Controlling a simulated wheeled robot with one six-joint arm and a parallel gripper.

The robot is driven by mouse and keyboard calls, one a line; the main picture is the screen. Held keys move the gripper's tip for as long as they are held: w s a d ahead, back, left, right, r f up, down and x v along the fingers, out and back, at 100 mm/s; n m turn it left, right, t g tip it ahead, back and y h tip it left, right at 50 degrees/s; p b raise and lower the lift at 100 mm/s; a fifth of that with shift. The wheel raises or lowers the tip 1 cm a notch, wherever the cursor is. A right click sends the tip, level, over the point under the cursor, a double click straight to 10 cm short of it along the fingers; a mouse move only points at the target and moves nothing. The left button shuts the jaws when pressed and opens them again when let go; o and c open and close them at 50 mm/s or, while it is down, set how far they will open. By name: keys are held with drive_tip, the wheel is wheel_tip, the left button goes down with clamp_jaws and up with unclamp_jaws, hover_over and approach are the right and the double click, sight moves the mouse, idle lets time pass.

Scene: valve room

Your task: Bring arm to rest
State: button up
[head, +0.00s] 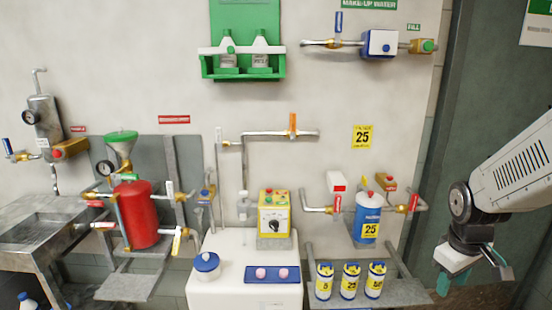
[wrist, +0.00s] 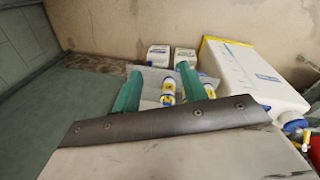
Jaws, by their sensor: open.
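My arm (head: 510,170) reaches in from the right edge of the head view. My gripper (head: 472,272) hangs at its end, low at the right, pointing down beside the dark doorway. In the wrist view its two green fingers (wrist: 159,78) stand apart with nothing held between them. Small white and yellow cartridges (wrist: 168,92) show beyond the fingers, apart from them. In the head view the gripper is to the right of the grey shelf (head: 400,292) and touches nothing that I can see.
Cartridges marked 5 (head: 324,281), 25 (head: 349,281) and 50 (head: 376,280) stand on the shelf. A blue filter housing (head: 367,215) with pipes is above them. A white cabinet (head: 225,290) stands left of the shelf. The doorway side (head: 480,90) looks clear.

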drive_tip(key=s+a+r+m, duration=0.2)
drive_tip(key=s+a+r, duration=0.3)
drive_tip(key=s, duration=0.4)
drive_tip(key=s+a+r+m+y, duration=0.1)
drive_tip(key=s+a+r, duration=0.5)
drive_tip(key=s+r, duration=0.1)
drive_tip(key=shift+s+a+r+m, duration=0.25)
drive_tip(key=shift+s+r+m, duration=0.15)
drive_tip(key=shift+s, duration=0.5)
